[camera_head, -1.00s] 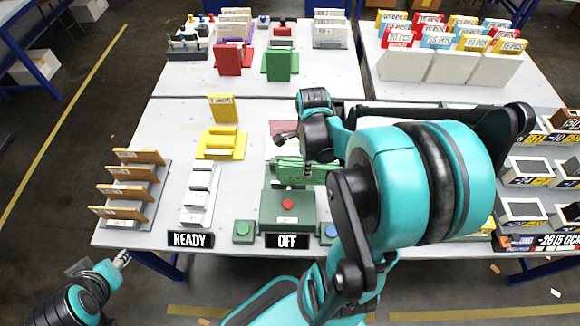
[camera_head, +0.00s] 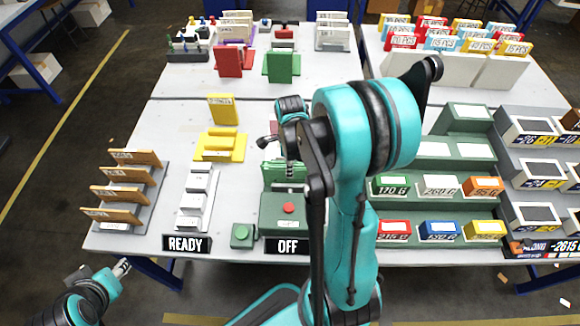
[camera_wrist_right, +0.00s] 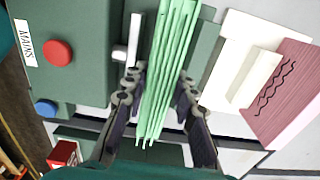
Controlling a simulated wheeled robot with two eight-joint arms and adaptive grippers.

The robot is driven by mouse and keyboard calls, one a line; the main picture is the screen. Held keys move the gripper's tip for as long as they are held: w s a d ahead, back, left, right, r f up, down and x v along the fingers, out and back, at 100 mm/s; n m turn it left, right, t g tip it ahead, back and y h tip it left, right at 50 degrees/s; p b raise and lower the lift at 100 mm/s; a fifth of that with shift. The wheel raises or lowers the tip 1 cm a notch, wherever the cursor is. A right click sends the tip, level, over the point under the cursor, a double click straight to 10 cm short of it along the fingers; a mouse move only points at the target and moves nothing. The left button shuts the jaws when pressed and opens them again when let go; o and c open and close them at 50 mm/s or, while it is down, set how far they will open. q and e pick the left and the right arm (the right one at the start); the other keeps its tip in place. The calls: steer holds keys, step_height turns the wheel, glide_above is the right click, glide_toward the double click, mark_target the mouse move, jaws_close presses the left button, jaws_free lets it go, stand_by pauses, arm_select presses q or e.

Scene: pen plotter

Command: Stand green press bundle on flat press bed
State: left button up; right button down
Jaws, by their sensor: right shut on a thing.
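The light green press bundle (camera_wrist_right: 172,45) is a ribbed block between the fingers of my right gripper (camera_wrist_right: 160,80) in the right wrist view. My right gripper is shut on it. In the head view the bundle (camera_head: 277,174) shows behind the dark green press box (camera_head: 272,206), partly hidden by my right arm. My left gripper (camera_head: 122,267) is off the table's front left.
A pink block (camera_wrist_right: 280,90) and a white stepped piece (camera_wrist_right: 243,68) lie close right of the bundle in the wrist view. A yellow stand (camera_head: 221,147), white rack (camera_head: 197,197) and brown-slatted rack (camera_head: 129,187) stand left. Dark green shelves (camera_head: 440,160) hold labelled boxes at right.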

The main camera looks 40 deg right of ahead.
steer(key=shift+f, duration=0.2)
steer(key=c, duration=1.2)
jaws_free()
steer(key=shift+r, duration=0.15)
steer(key=shift+r, duration=0.25)
step_height(320, 180, up, 12)
steer(key=p, duration=0.4)
steer(key=s+a+r+n+t, duration=0.3)
steer(key=a+n, duration=0.5)
steer(key=n, duration=0.5)
steer(key=s+a+r+n+t, duration=0.3)
steer(key=a+n, duration=0.6)
steer(key=n, duration=0.4)
steer(key=shift+t, duration=0.6)
